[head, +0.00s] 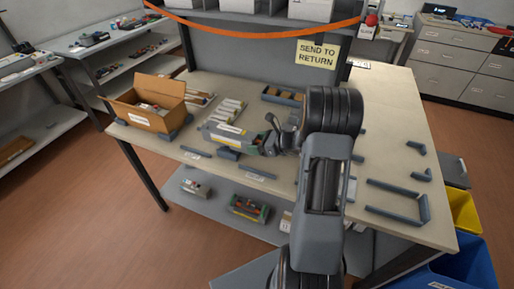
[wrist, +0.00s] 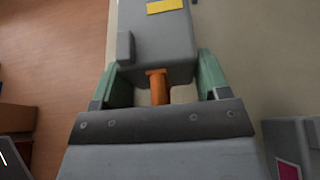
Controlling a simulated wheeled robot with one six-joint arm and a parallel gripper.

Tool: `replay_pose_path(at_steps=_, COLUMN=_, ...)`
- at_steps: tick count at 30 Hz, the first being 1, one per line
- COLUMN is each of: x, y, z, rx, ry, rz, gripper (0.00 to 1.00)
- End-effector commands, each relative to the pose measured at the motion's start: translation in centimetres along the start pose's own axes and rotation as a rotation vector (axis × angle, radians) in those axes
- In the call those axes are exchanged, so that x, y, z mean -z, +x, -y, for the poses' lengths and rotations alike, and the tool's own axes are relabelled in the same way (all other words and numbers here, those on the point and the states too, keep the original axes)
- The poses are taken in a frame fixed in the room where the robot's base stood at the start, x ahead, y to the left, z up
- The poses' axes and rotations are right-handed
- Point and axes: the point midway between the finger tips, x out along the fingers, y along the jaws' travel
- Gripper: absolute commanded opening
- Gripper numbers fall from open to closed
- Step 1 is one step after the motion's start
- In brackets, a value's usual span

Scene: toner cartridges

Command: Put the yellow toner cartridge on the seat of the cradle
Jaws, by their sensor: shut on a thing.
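The yellow toner cartridge (head: 226,138) is a grey block with a yellow label, over the left middle of the workbench. In the wrist view the cartridge (wrist: 155,42) lies between the two green fingers, its orange end part facing the palm. My gripper (head: 264,143) is shut on its near end; it also shows in the wrist view (wrist: 157,72). Whether the cartridge touches the bench or the blue-grey piece (head: 228,154) below it is unclear. I cannot tell for sure which blue-grey piece is the cradle; my arm hides part of the bench.
An open cardboard box (head: 146,118) stands at the bench's left end. A tray (head: 283,97) is at the back. Blue-grey rails (head: 396,187) lie on the right. A grey thing with a magenta label (wrist: 288,170) is at lower right in the wrist view.

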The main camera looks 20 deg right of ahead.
Motion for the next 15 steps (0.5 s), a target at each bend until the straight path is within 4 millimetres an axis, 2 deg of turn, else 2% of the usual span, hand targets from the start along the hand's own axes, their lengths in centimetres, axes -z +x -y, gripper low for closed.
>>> replay_pose_path(at_steps=6, x=1.9, y=0.7, z=0.0, rx=0.0, ry=0.002, rz=0.002, gripper=0.17)
replay_pose_path(at_steps=15, x=2.0, y=0.8, z=0.0, rx=0.001, ry=0.0, rz=0.003, gripper=0.17)
